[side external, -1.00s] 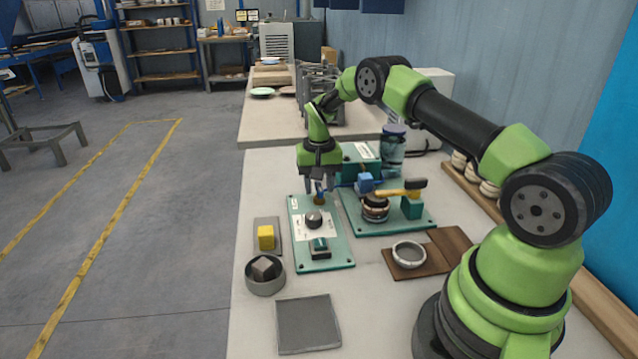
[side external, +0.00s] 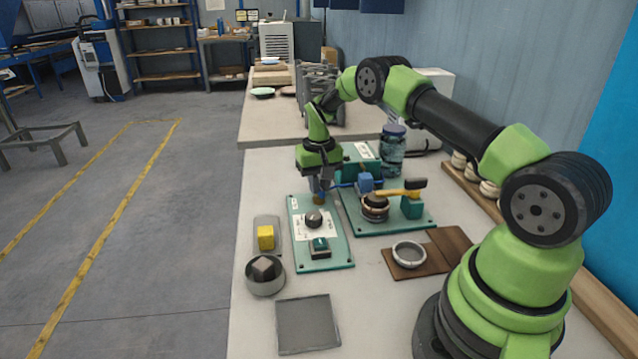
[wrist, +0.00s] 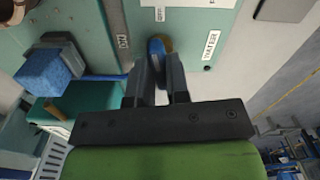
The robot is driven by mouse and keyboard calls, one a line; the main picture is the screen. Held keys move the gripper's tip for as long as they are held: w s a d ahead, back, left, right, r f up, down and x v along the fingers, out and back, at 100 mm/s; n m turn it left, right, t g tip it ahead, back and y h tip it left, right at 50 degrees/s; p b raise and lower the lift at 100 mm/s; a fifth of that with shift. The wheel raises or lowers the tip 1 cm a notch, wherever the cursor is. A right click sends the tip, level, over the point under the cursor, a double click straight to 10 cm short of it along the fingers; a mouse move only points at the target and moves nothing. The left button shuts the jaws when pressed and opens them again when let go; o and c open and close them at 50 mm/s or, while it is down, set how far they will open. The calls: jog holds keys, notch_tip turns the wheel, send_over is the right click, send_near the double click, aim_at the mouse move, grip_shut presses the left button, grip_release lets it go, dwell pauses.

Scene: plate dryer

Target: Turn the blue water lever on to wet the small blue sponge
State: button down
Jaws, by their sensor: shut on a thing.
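The blue water lever (wrist: 157,47) stands on a brass base on the green panel in the wrist view, near a "WATER" label (wrist: 210,45). My gripper (wrist: 158,75) has its fingers closed around the lever. In the side view my gripper (side external: 320,190) is at the far end of the left green board (side external: 310,262), and its fingers mostly hide the lever. A blue block (side external: 366,182), which looks like the small blue sponge, is just right of my gripper. It also shows at the left of the wrist view (wrist: 52,75). I cannot tell whether it is wet.
The left board carries a dark knob (side external: 313,218) and a green switch (side external: 320,246). A yellow block (side external: 265,237), a cup (side external: 265,283) with a grey cube and a flat grey tray (side external: 307,324) are nearby.

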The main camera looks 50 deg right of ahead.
jog(key=n, duration=1.2)
jog(key=shift+n, duration=1.8)
jog(key=c, duration=1.1)
grip_release()
jog(key=shift+r, duration=0.1)
notch_tip(320, 180, up, 9)
jog(key=shift+r, duration=0.4)
